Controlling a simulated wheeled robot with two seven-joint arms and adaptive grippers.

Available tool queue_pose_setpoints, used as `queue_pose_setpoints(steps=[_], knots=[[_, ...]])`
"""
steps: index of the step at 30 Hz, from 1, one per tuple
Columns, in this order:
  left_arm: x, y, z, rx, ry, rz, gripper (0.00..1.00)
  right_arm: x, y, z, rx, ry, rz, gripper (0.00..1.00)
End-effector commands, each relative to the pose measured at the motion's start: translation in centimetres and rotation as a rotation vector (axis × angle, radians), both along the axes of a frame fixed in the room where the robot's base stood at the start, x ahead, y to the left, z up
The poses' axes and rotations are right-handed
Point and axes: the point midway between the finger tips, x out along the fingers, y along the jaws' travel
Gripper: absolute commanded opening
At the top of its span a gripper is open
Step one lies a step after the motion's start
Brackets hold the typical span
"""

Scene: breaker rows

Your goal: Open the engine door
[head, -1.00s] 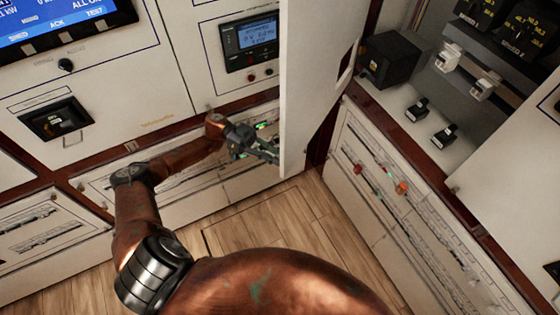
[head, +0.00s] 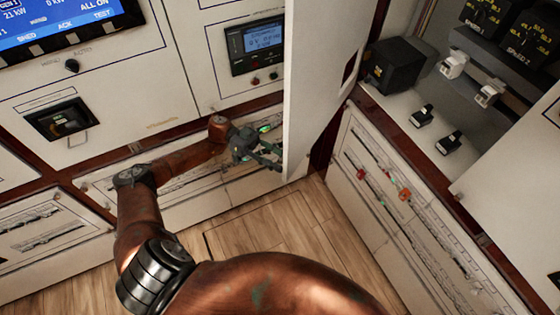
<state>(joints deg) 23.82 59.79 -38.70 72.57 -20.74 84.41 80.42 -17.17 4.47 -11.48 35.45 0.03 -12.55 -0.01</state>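The engine door seems to be the white panel (head: 318,85) that stands out from the wall, swung open and seen at a steep angle in the head view. My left gripper (head: 272,153) is low beside the door's left edge, close to it. Its dark fingers are small and partly overlap each other, so their opening and any contact with the door cannot be told. My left arm bends up from the bottom and reaches right to it. My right gripper is not in view.
A meter panel (head: 257,45) is on the wall left of the door. A blue display (head: 65,18) is at the top left. To the right, an open recess holds a black box (head: 396,64) and several switches above a lower panel with levers (head: 404,194). The wooden floor (head: 265,230) is clear.

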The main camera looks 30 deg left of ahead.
Motion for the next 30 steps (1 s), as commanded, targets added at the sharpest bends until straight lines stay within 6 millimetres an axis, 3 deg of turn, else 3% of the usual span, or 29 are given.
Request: queue_pose_setpoints(steps=[16, 21, 30], knots=[[-0.1, 0.0, 8.6, 0.002, 0.0, -0.001, 0.37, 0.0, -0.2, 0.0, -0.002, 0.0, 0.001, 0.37], [-0.2, 0.0, 9.7, 0.001, 0.0, -0.001, 0.37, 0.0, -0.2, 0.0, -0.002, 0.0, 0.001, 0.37], [-0.1, 0.0, 9.7, 0.0, 0.0, 0.001, 0.34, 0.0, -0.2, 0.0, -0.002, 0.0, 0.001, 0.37]])
